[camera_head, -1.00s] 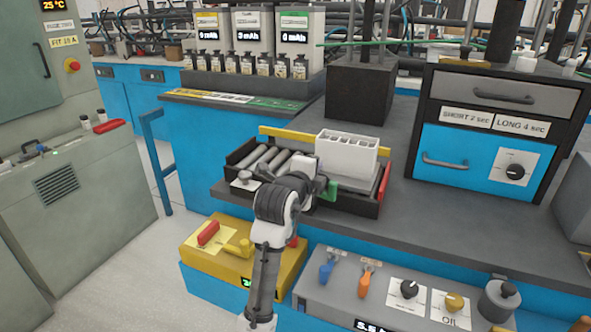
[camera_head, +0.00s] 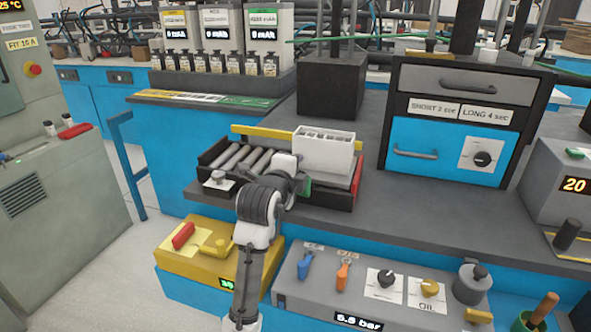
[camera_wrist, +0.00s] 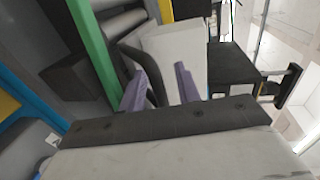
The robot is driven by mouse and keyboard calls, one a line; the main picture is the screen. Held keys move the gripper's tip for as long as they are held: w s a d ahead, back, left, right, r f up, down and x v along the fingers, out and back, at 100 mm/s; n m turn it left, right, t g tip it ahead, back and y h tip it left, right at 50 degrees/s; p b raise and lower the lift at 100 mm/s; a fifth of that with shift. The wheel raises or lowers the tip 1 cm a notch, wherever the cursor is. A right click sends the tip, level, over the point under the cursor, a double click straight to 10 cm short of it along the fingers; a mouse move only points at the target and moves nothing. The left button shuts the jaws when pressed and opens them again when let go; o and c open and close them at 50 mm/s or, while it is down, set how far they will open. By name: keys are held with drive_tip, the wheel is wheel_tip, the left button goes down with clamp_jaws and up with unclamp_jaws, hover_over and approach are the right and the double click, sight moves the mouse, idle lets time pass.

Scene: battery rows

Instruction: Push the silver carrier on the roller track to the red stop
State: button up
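The carrier (camera_head: 338,180) is a pale grey block on the roller track (camera_head: 237,158), at its right end. It bears a white box with open cells (camera_head: 325,152). The red stop (camera_head: 357,180) stands at the track's right end, very close to the carrier; I cannot tell whether they touch. My gripper (camera_head: 292,168) is at the carrier's left side, low over the rollers. In the wrist view, its two purple-grey fingers (camera_wrist: 160,90) stand apart, with a dark curved piece between them and the white box (camera_wrist: 178,55) beyond. Contact with the carrier is unclear.
A yellow rail (camera_head: 262,133) runs behind the track. A dark block (camera_head: 330,85) stands behind, and a blue drawer cabinet (camera_head: 430,150) at the right. The bench right of the stop is clear.

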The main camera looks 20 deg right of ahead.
drive_tip(key=shift+a, duration=0.1)
drive_tip(key=b+v, duration=0.1)
drive_tip(key=v, duration=1.2)
drive_tip(key=shift+s+a+b, duration=0.15)
drive_tip(key=shift+s+b, duration=0.15)
drive_tip(key=shift+b, duration=0.1)
drive_tip(key=shift+r, duration=0.15)
